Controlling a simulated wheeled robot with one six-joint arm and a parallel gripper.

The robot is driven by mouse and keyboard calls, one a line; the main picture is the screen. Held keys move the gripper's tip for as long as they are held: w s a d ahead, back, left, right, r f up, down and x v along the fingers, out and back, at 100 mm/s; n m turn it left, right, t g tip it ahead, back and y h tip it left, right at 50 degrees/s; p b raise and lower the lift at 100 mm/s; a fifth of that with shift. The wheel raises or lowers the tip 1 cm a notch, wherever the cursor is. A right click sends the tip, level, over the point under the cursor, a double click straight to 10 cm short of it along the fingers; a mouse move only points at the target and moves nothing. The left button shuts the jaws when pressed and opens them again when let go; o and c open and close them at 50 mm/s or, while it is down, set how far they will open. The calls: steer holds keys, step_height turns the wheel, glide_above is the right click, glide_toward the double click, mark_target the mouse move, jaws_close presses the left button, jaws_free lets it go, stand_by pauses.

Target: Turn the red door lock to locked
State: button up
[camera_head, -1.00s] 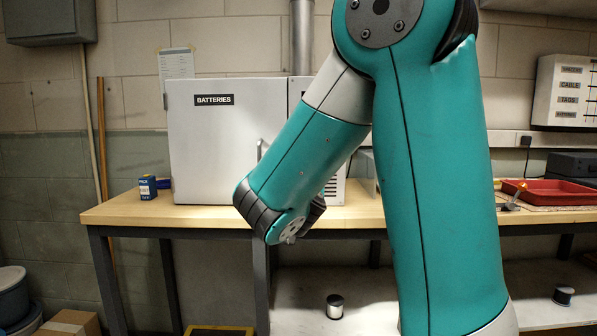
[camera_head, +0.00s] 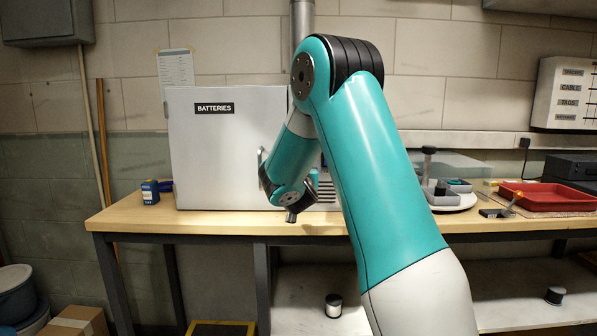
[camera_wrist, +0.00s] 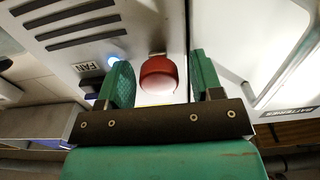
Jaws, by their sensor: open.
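The red door lock (camera_wrist: 158,78) is a rounded red knob on the pale front of the cabinet in the wrist view. My gripper (camera_wrist: 160,66) is open, with one green finger on each side of the knob. Gaps show between the knob and both fingers, and I cannot tell how deep they reach around it. The knob's turn position cannot be read.
A FAN label (camera_wrist: 94,68) and a lit bluish lamp (camera_wrist: 113,62) sit beside the lock, near dark vent slots (camera_wrist: 82,28). On the bench (camera_head: 150,218), a blue box (camera_head: 150,191) stands at the left and a red tray (camera_head: 545,197) lies at the right.

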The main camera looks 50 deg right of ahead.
steer(key=shift+c, duration=0.4)
steer(key=c, duration=0.8)
steer(key=shift+n, duration=0.4)
steer(key=n, duration=0.3)
steer(key=shift+n, duration=0.3)
steer(key=n+p, duration=0.1)
steer(key=n, duration=0.3)
steer(key=shift+w+a+n, duration=0.1)
steer(key=shift+n, duration=0.3)
steer(key=n+p, duration=0.1)
steer(key=n, duration=0.3)
steer(key=shift+p, duration=0.4)
steer(key=shift+f+n+p, duration=0.2)
steer(key=shift+n+p, duration=0.8)
steer(key=shift+n, duration=1.4)
